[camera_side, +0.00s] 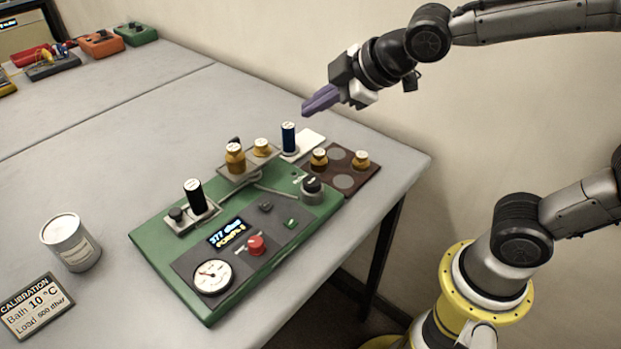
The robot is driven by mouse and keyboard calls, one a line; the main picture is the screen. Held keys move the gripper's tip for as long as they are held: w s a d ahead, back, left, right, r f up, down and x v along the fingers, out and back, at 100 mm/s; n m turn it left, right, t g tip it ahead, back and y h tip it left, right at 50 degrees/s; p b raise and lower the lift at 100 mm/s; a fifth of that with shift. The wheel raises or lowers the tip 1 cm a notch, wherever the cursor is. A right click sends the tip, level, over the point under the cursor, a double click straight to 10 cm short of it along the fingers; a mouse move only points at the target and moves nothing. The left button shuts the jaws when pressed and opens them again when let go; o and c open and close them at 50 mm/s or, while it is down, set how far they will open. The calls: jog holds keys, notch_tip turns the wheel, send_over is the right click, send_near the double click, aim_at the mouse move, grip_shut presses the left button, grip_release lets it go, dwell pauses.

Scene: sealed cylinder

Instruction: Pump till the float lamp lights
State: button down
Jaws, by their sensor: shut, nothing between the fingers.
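The green pressure board (158,238) lies on the table with a dark panel on its front part. The panel carries a display (227,233) that seems to read 377 dbar, with a smaller orange line I cannot read surely. A red knob (256,244), a round white gauge (213,277), a small green piece (291,223) and a small dark piece (266,207) are also on it. I cannot tell which part is the float lamp or whether it is lit. A black round knob (312,188) stands at the right. My gripper (307,108) is shut and empty, above the board's back.
A black cylinder (194,196), a blue cylinder (288,138) and brass weights (235,158) stand upright around the board's back. A brown tray (365,178) holds more weights. A white can (70,243) and calibration card (37,306) are at left. The table's left middle is clear.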

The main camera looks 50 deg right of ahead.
aim_at(318, 182)
jog(key=shift+s+a+f+n+y, duration=0.15)
jog(key=shift+s+a+f+n, duration=0.1)
jog(key=shift+s+a+f, duration=0.3)
jog(key=shift+s+a+f+n+y, duration=0.15)
jog(key=shift+s+a+f+n, duration=0.1)
jog(key=shift+s+f, duration=0.35)
jog(key=shift+s+r, duration=0.1)
jog(key=shift+r, duration=0.05)
jog(key=shift+f, duration=4.4)
jog(key=shift+f, duration=0.1)
jog(key=shift+f, duration=0.3)
